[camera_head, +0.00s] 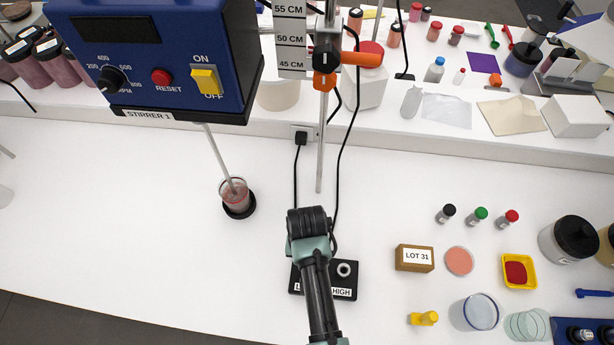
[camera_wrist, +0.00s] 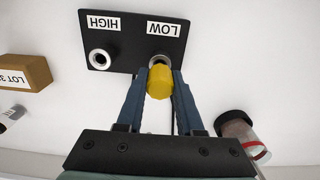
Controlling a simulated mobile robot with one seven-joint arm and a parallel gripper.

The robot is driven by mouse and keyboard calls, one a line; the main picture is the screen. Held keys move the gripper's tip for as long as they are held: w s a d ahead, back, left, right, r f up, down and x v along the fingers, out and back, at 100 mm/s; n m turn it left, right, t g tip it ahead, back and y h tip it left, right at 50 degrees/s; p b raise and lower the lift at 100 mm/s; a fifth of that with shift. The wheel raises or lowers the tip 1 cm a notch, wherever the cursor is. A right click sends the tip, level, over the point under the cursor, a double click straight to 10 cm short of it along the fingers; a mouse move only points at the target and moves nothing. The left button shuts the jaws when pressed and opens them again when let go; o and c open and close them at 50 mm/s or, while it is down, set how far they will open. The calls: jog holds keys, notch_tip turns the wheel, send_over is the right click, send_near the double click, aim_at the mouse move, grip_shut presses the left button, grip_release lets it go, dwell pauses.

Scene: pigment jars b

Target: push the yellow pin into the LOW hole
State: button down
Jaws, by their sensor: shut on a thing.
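A black plate (camera_wrist: 128,48) with two metal-ringed holes, labelled HIGH and LOW, lies on the white table; in the head view my arm covers part of the plate (camera_head: 351,282). The HIGH hole (camera_wrist: 98,59) is empty. My gripper (camera_wrist: 160,80) is shut on the yellow pin (camera_wrist: 159,84), with one dark finger on each side. The pin is at the LOW hole (camera_wrist: 161,57) and hides part of its ring. I cannot tell whether its tip is inside the hole. My arm hides the fingers, pin and LOW hole in the head view.
A LOT 31 block (camera_head: 414,259) and a yellow object (camera_head: 424,318) lie right of the plate. A stirred beaker (camera_head: 235,193) stands to the left. A vertical rod (camera_head: 321,150) and hanging black cables are behind my arm. The table's left front is clear.

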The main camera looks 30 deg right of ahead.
jog(key=shift+f+b, duration=0.6)
jog(key=shift+f, duration=0.45)
jog(key=shift+c, duration=2.3)
grip_release()
jog(key=shift+r, duration=0.1)
notch_tip(320, 180, up, 13)
jog(key=shift+f+b, duration=0.1)
jog(key=shift+b, duration=0.8)
